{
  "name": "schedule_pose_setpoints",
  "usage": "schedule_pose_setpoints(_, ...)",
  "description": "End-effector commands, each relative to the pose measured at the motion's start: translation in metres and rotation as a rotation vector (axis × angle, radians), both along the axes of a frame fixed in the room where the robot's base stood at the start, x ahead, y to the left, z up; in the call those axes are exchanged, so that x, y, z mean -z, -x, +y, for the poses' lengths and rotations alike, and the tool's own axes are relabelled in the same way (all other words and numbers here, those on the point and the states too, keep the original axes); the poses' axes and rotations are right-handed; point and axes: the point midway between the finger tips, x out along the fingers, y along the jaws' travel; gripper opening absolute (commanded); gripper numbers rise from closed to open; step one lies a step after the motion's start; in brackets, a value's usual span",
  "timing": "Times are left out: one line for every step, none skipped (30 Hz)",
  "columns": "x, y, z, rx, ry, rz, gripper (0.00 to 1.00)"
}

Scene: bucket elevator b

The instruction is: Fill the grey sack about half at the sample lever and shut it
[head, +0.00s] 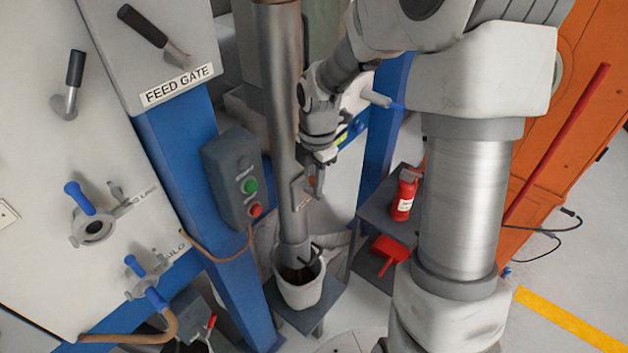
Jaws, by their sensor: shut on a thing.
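The grey sack (299,293) stands upright and open-mouthed under the lower end of a metal pipe (281,120). Dark material shows inside its mouth, but the pipe end hides part of it and the fill level is hard to judge. A dark curved piece (313,255) shows at the sack's rim. My gripper (316,188) is beside the pipe, above the sack, with its fingers pointing down. It is shut on what appears to be the sample lever on the pipe's side; the fingers largely hide the lever. A small label sits just below, too small to read.
A panel with a FEED GATE label (178,84) and several handles stands left. A grey box (233,180) with green and red buttons is left of the pipe. A shelf at right holds a red extinguisher (404,195) and a red scoop-like tool (390,252).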

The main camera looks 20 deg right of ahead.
Motion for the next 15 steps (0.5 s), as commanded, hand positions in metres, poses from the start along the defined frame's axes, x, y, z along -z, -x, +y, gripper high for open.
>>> schedule_pose_setpoints(-0.001,-0.001,0.0,0.0,0.0,-0.003,0.0)
schedule_pose_setpoints(-0.001,-0.001,0.0,-0.001,0.001,-0.004,0.0)
schedule_pose_setpoints(0.0,-0.001,0.001,-0.002,0.004,-0.006,0.0)
schedule_pose_setpoints(0.001,-0.001,0.001,-0.002,0.008,-0.009,0.0)
schedule_pose_setpoints(0.001,0.0,0.002,-0.003,0.014,-0.013,0.0)
schedule_pose_setpoints(0.003,0.0,0.003,-0.005,0.027,-0.022,0.0)
schedule_pose_setpoints(0.004,0.001,0.004,-0.006,0.037,-0.03,0.0)
schedule_pose_setpoints(0.006,0.002,0.005,-0.006,0.051,-0.04,0.0)
schedule_pose_setpoints(0.007,0.003,0.007,-0.006,0.07,-0.053,0.0)
schedule_pose_setpoints(0.008,0.004,0.008,-0.007,0.085,-0.065,0.0)
schedule_pose_setpoints(0.009,0.004,0.009,-0.008,0.1,-0.075,0.0)
schedule_pose_setpoints(0.01,0.005,0.01,-0.006,0.118,-0.088,0.0)
schedule_pose_setpoints(0.011,0.006,0.011,-0.007,0.132,-0.098,0.0)
schedule_pose_setpoints(0.011,0.007,0.012,-0.007,0.145,-0.107,0.0)
schedule_pose_setpoints(0.012,0.007,0.013,-0.006,0.161,-0.121,0.0)
